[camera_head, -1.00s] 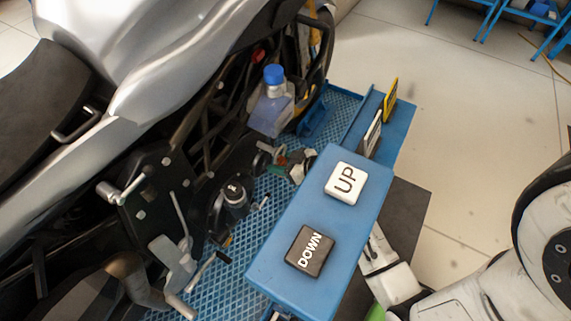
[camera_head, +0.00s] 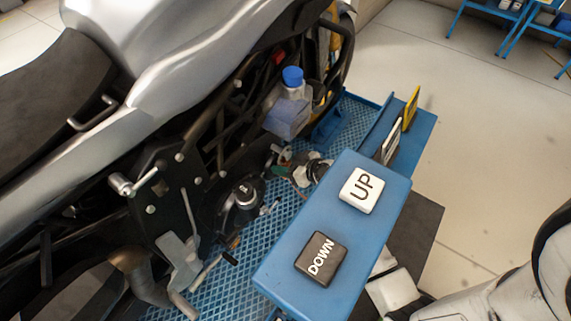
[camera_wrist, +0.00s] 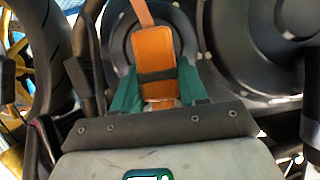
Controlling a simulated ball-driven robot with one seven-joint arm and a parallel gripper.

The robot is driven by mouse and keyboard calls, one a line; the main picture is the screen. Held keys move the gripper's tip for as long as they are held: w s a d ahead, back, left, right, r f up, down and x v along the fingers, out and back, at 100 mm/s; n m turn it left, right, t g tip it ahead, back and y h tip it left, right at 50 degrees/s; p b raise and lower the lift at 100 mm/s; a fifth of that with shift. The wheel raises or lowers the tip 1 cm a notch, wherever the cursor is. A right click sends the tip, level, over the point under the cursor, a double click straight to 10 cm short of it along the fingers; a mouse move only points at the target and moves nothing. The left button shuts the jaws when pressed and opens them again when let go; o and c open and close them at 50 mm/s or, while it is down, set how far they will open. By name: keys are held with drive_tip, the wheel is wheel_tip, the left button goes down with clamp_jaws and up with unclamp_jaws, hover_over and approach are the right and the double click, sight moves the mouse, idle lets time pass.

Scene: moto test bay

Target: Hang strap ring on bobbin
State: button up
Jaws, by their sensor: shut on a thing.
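An orange strap (camera_wrist: 158,50) runs down between the teal fingertips of my gripper (camera_wrist: 160,92) in the wrist view. The fingers are shut on the strap, and a dark band crosses it between them. Its upper end runs out of the top of the picture, and I cannot make out a ring. In the head view a small teal and dark shape, probably my gripper (camera_head: 299,172), shows low beside the motorcycle, partly behind the blue control box. I cannot single out the bobbin in either view.
The silver motorcycle (camera_head: 190,50) stands on a blue mesh lift (camera_head: 213,285). A blue control box (camera_head: 331,222) with UP and DOWN buttons stands close in front. A blue-capped bottle (camera_head: 290,100) is beside the motorcycle. Round dark covers (camera_wrist: 263,45) fill the wrist view's background.

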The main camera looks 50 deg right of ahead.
drive_tip(key=shift+f+b, duration=0.25)
drive_tip(key=shift+b, duration=0.1)
idle(0.5)
drive_tip(key=o, duration=1.2)
drive_tip(key=v, duration=1.1)
